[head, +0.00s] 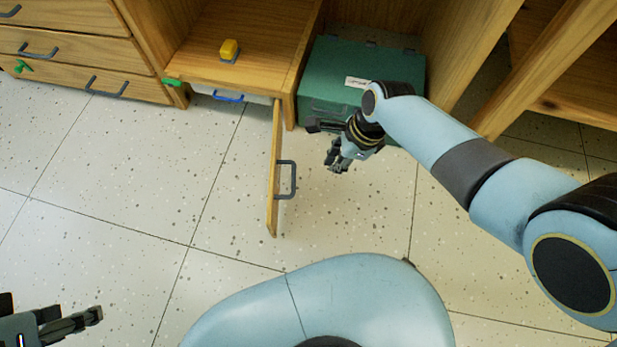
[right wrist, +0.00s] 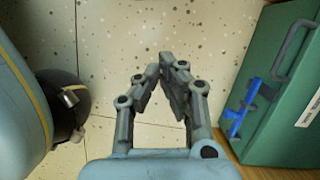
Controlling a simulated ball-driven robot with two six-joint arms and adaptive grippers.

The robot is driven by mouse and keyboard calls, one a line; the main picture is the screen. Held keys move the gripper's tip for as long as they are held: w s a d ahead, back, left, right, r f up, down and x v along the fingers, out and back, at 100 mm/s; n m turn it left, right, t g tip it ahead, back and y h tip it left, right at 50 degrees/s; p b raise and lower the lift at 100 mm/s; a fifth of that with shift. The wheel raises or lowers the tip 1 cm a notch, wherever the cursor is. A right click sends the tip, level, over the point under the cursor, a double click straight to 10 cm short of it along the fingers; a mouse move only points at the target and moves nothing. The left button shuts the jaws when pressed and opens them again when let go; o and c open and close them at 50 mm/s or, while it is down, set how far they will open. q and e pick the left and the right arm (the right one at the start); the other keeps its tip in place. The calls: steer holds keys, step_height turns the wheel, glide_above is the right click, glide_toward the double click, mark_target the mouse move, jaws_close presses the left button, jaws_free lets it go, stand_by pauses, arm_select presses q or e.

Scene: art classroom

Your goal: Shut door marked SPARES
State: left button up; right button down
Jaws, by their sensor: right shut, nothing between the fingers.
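A wooden cabinet door (head: 275,170) stands open in the head view, swung out toward me and seen almost edge-on. Its grey handle (head: 288,180) is on the right-hand side. No SPARES marking is readable on it. My right gripper (head: 336,166) is to the right of the door, apart from the handle, near the green case. In the right wrist view my right gripper (right wrist: 167,62) has its fingertips together and nothing between them, above the floor. My left gripper (head: 98,314) is at the lower left, far from the door; its jaw opening is unclear.
A green case (head: 325,65) with a pale label stands right of the door; it also shows in the right wrist view (right wrist: 262,110). Drawers (head: 75,55) are at upper left. Floor left of the door is clear.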

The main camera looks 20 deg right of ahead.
arm_select(q)
step_height(320, 180, down, 7)
steer(key=w+d+t+b, duration=0.1)
steer(key=w+t+b, duration=0.1)
steer(key=t+b, duration=0.5)
steer(key=shift+d+t+h, duration=0.15)
steer(key=shift+t+h, duration=0.15)
steer(key=shift+t, duration=0.6)
arm_select(e)
steer(key=w+a+f, duration=0.2)
steer(key=a+f, duration=0.3)
steer(key=f, duration=0.3)
steer(key=shift+a+f, duration=0.35)
arm_select(q)
steer(key=shift+r, duration=0.1)
arm_select(e)
steer(key=shift+a, duration=0.1)
